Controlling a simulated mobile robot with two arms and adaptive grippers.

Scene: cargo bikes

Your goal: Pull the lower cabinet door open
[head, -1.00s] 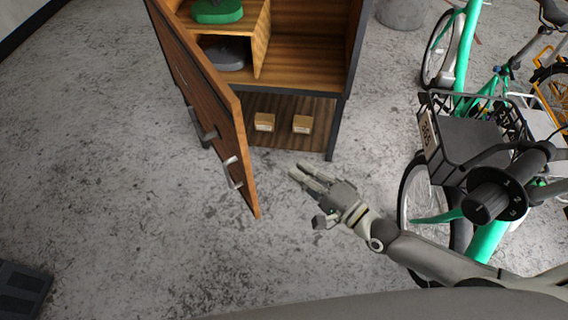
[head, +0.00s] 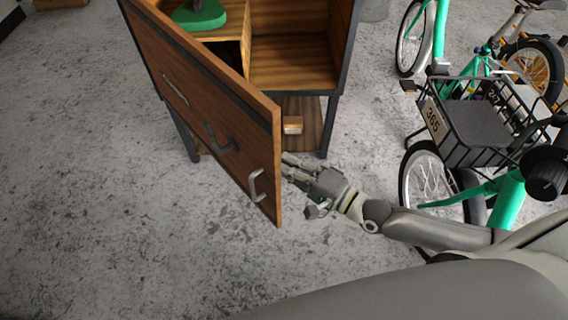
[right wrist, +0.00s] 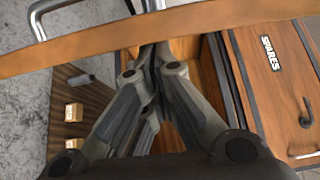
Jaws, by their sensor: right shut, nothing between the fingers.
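The brown wooden cabinet door (head: 205,105) stands partly open in the head view, swung out from the cabinet (head: 338,105). A silver handle (head: 257,184) sits near its lower free corner, with a dark latch-like handle (head: 220,142) further up. My right gripper (head: 287,168) is shut and empty, at the door's free edge on the inner side. In the right wrist view its closed fingers (right wrist: 150,62) point at the door's edge (right wrist: 100,42), which crosses the top. Whether they touch it I cannot tell. My left gripper is not in view.
A small box (head: 292,125) sits in the cabinet's lower space; two boxes show in the right wrist view (right wrist: 73,112). A green cargo bike with a black basket (head: 470,135) stands close on the right. The floor at left is clear.

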